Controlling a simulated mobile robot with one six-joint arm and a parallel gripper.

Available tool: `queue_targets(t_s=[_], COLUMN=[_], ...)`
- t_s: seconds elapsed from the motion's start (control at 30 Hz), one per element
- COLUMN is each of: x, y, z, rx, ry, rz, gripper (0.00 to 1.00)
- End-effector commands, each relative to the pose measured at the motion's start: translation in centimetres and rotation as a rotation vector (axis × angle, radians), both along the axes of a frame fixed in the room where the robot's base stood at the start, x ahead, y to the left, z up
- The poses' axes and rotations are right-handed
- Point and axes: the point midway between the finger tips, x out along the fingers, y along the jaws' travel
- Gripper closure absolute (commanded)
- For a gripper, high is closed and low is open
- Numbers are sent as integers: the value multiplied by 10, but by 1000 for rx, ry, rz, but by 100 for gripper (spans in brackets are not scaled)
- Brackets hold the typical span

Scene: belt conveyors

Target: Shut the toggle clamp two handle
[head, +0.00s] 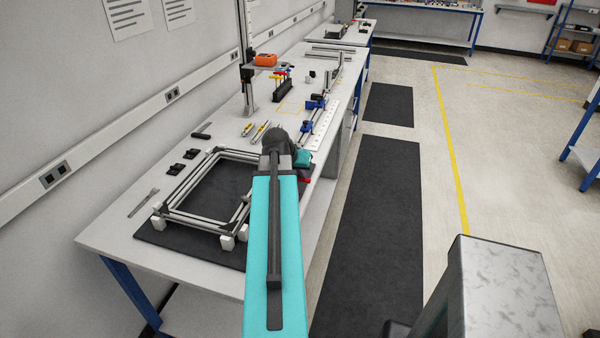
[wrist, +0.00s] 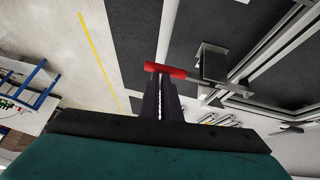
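A toggle clamp handle with a red grip (wrist: 165,70) lies across the tips of my gripper (wrist: 162,84) in the wrist view. A grey metal bar (wrist: 214,68) of the clamp runs right from the grip. My gripper's two dark fingers are together with only a thin slit between them. The red grip is at the fingertips, not visibly between them; whether they touch cannot be told. In the head view a bit of red (head: 304,180) shows beside my arm at the bench's front edge. My arm hides the fingers and most of the clamp there. No clamp number is readable.
An aluminium profile frame (head: 193,208) with white corner blocks lies on a black mat (head: 160,237) on the bench (head: 120,218). Blue-handled fixtures (head: 314,104) and small tools stand farther back. The floor right of the bench is clear, with dark mats (head: 378,200).

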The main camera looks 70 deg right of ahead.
Motion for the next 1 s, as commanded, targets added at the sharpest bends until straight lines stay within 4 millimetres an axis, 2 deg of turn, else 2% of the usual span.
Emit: queue_targets(t_s=[0.37, 0.47, 1.0], x=[1, 0, 0], y=[-5, 0, 27], z=[44, 46, 86], rx=[-12, -13, -15], ry=[-2, -2, -4], rz=[2, 1, 5], gripper=[100, 100, 100])
